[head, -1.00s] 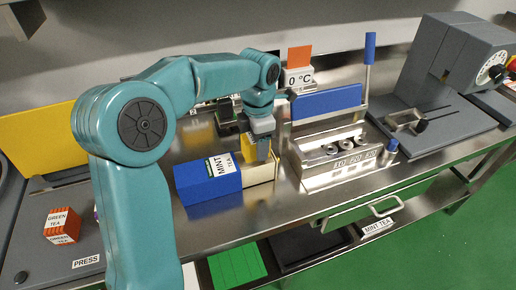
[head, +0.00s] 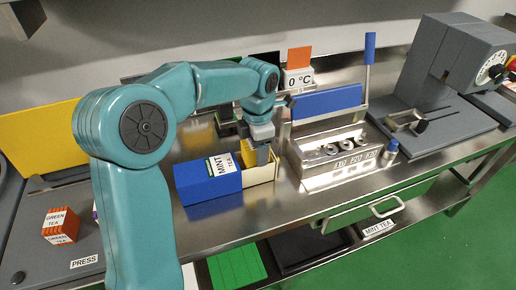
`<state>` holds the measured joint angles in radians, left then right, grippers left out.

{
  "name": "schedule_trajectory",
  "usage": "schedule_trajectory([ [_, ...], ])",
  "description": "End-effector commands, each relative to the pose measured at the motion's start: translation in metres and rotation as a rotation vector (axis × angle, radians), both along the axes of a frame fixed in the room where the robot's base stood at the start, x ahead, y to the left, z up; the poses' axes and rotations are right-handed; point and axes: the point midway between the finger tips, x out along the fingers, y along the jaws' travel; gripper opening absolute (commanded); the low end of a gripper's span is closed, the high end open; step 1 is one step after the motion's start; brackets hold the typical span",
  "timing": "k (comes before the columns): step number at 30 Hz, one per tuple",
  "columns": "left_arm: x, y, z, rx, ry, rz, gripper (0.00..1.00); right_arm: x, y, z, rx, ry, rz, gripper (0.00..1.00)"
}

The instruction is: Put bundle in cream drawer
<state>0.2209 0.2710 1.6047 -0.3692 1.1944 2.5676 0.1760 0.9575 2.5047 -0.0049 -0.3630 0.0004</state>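A blue box sleeve (head: 208,188) with a MINT TEA label stands on the steel table. Its cream drawer (head: 262,174) sticks out on the right side. My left gripper (head: 261,158) points down over the drawer, with its fingertips at the drawer's opening. It appears shut on a yellow bundle (head: 247,154), whose lower end is hidden by the drawer's front wall and the finger. I cannot tell whether the bundle touches the drawer floor. My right gripper is not in view.
A steel block with round holes (head: 330,148) and a blue panel (head: 327,102) stand just right of the drawer. An orange-striped green tea box (head: 60,226) sits at the left on the grey press. The table in front of the blue box is clear.

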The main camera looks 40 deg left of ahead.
Motion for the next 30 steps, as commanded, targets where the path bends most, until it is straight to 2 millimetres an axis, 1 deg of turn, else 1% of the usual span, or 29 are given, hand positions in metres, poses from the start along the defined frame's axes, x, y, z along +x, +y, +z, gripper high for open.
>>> schedule_trajectory([
  [1,-0.004,-0.002,-0.011,-0.007,0.026,-0.005,0.78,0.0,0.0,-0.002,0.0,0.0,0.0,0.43],
  [7,-0.004,-0.002,-0.011,-0.007,0.027,-0.004,0.78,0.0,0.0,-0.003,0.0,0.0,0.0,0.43],
  [10,-0.004,-0.002,-0.005,-0.006,0.027,-0.004,0.78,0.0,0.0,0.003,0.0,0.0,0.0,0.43],
  [12,-0.004,-0.002,0.006,-0.007,0.027,-0.004,0.78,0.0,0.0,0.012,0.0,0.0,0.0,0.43],
  [14,-0.003,-0.002,0.014,-0.006,0.023,-0.004,0.78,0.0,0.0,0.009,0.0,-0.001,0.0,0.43],
  [21,-0.002,-0.002,0.077,-0.004,0.016,-0.004,0.78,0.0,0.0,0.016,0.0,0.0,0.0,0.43],
  [24,-0.002,-0.002,0.098,-0.004,0.014,-0.004,0.78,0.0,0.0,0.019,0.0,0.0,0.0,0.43],
  [27,-0.002,-0.002,0.113,-0.003,0.015,-0.004,0.78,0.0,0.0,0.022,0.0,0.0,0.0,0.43],
  [30,-0.002,-0.002,0.122,-0.004,0.016,-0.004,0.78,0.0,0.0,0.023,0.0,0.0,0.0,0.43],
])
